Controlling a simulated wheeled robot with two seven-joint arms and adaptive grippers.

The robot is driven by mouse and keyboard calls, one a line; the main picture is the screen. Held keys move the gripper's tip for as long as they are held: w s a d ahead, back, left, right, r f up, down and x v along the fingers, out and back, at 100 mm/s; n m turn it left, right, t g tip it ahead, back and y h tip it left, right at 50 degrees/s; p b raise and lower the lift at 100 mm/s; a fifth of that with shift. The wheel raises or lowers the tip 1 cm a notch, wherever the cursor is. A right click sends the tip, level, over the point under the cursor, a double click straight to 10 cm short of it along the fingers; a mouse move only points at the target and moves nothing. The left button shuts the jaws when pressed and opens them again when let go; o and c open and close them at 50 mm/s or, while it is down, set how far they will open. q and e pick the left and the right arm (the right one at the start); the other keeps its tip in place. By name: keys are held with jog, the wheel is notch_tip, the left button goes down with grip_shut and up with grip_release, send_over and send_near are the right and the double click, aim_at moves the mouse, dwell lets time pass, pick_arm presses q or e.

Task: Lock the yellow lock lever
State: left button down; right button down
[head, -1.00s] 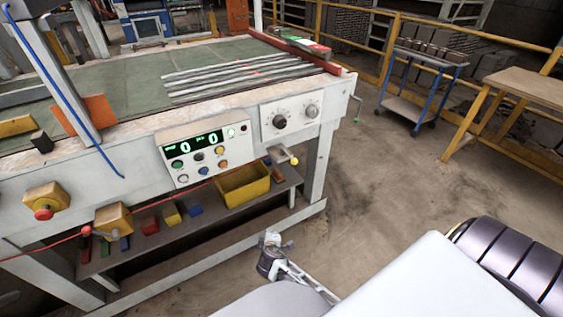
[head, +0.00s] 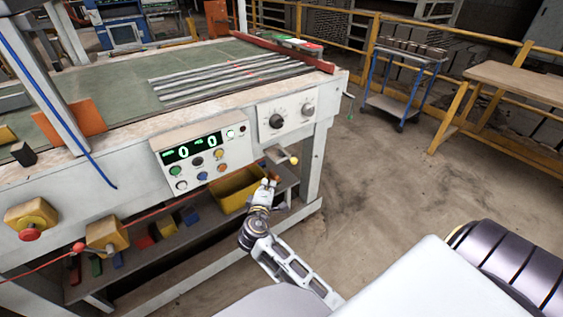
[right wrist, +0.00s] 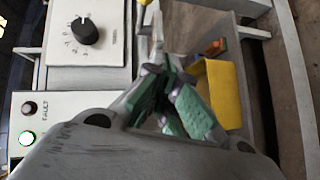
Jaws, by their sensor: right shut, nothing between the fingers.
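The lock lever with its yellow knob (head: 294,160) sticks out from the front of the white machine, below the dials. A yellow tip (right wrist: 145,2) at the top edge of the right wrist view looks like the same knob. My right gripper (head: 268,183) is shut and empty. It is below and to the left of the knob, apart from it in the head view. Its green-padded fingers (right wrist: 165,80) show in the right wrist view, pointing up toward the lever. My left gripper is not in view.
The control panel (head: 202,162) with buttons is left of the lever. A yellow bin (head: 235,188) sits on the shelf below, close behind my gripper. A machine leg (head: 317,165) stands to the right. The floor (head: 385,190) beyond is open.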

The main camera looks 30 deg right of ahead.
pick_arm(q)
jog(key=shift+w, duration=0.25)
pick_arm(e)
notch_tip(320, 180, up, 3)
jog(key=shift+w+d+r+t+h, duration=0.1)
jog(key=shift+w+r+t+h, duration=0.15)
jog(key=shift+h, duration=0.25)
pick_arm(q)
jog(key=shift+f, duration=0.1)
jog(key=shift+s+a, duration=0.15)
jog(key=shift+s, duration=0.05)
pick_arm(e)
jog(key=shift+s+d+f+x, duration=0.1)
jog(key=shift+s+d+x, duration=0.25)
jog(key=shift+x, duration=1.75)
jog(key=shift+s+d+f+x, duration=0.1)
jog(key=shift+s+d+x, duration=0.25)
jog(key=shift+x, duration=1.8)
jog(key=shift+s+d+f+x, duration=0.1)
jog(key=shift+s+d+x, duration=0.2)
jog(key=shift+x, duration=1.8)
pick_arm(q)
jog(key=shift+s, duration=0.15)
pick_arm(e)
jog(key=shift+d+r, duration=0.1)
jog(key=shift+d, duration=0.1)
